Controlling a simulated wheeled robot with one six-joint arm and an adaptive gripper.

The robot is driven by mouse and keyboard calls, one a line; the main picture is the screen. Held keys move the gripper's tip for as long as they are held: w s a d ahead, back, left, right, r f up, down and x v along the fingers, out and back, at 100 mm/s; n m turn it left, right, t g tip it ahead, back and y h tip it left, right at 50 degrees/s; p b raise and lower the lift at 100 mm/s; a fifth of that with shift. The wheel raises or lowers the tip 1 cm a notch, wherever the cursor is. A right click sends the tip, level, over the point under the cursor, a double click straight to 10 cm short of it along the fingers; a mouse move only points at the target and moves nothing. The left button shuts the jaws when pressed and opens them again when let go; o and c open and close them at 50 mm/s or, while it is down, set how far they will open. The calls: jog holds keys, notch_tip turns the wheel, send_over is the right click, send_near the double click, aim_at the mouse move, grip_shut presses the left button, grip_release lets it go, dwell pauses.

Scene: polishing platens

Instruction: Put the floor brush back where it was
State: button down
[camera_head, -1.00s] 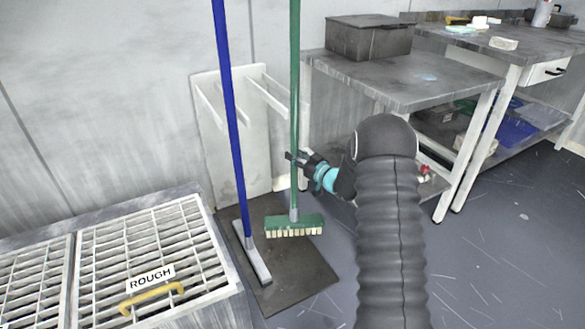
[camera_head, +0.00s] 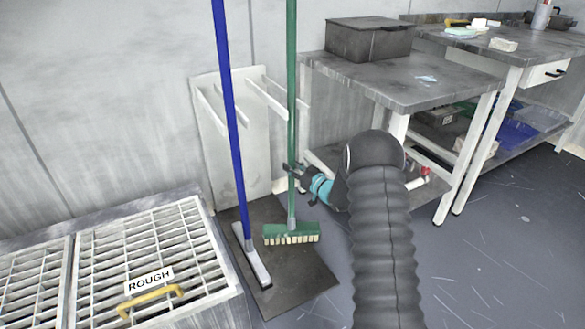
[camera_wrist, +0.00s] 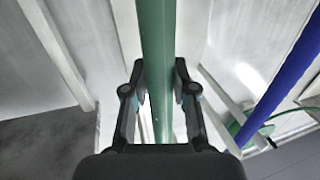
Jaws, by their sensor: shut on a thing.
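The floor brush has a green handle (camera_head: 292,100) and a green head with pale bristles (camera_head: 291,233). It stands nearly upright, its head at or just above the dark mat (camera_head: 305,275); I cannot tell whether it touches. My gripper (camera_head: 291,173) is shut on the green handle low down, above the head. In the wrist view the handle (camera_wrist: 157,50) runs between the two fingers (camera_wrist: 159,88). A white rack (camera_head: 227,150) with protruding arms stands at the wall behind the brush.
A blue-handled squeegee or mop (camera_head: 232,130) stands on the mat just left of the brush. A grated bench (camera_head: 150,245) marked ROUGH is at lower left. A grey table (camera_head: 405,80) with a dark box (camera_head: 368,38) is to the right. Open floor lies at lower right.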

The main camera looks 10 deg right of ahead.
jog(key=c, duration=0.9)
grip_release()
jog(key=shift+f, duration=0.1)
jog(key=shift+c, duration=0.2)
